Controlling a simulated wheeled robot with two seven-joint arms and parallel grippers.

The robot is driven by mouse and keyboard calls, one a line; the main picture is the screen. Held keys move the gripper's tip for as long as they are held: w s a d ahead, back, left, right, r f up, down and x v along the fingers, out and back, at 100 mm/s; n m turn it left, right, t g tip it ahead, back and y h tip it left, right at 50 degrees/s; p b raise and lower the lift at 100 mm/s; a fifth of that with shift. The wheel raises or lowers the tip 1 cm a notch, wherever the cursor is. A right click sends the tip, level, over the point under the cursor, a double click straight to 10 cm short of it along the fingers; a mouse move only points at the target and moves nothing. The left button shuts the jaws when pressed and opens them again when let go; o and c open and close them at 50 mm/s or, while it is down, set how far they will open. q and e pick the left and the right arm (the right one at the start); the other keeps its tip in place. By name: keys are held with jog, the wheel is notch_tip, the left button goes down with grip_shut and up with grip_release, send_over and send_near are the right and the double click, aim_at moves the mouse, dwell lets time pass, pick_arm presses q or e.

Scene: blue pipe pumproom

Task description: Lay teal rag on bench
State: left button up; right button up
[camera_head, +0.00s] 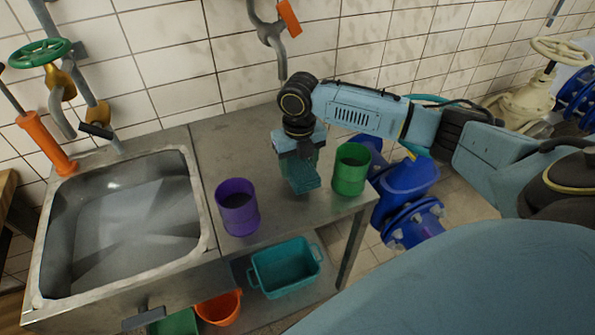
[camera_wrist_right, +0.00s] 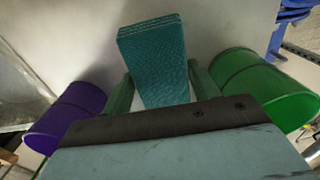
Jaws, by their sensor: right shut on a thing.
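The teal rag (camera_head: 304,179) is a folded, textured block over the grey metal bench (camera_head: 235,150). My right gripper (camera_head: 300,163) points down over the bench and is shut on the rag. In the right wrist view the rag (camera_wrist_right: 153,62) sits between the two green fingers of the gripper (camera_wrist_right: 157,88) and sticks out past them. I cannot tell whether the rag's lower end touches the bench top. My left gripper is not in view.
A purple cup (camera_head: 237,208) stands left of the rag and a green cup (camera_head: 351,169) close on its right. A sink (camera_head: 203,215) adjoins the bench's left side. A teal basket (camera_head: 287,282) sits below. The bench's back left is clear.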

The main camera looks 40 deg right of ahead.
aim_at(298, 172)
jog(key=shift+w+d+f, duration=0.1)
jog(key=shift+w+f, duration=0.1)
jog(key=shift+w, duration=0.25)
jog(key=shift+f, duration=1.5)
jog(key=shift+f, duration=0.2)
jog(key=o, duration=1)
jog(key=shift+c, duration=0.2)
notch_tip(298, 172, up, 12)
jog(key=shift+r+p, duration=0.2)
jog(key=shift+p, duration=0.35)
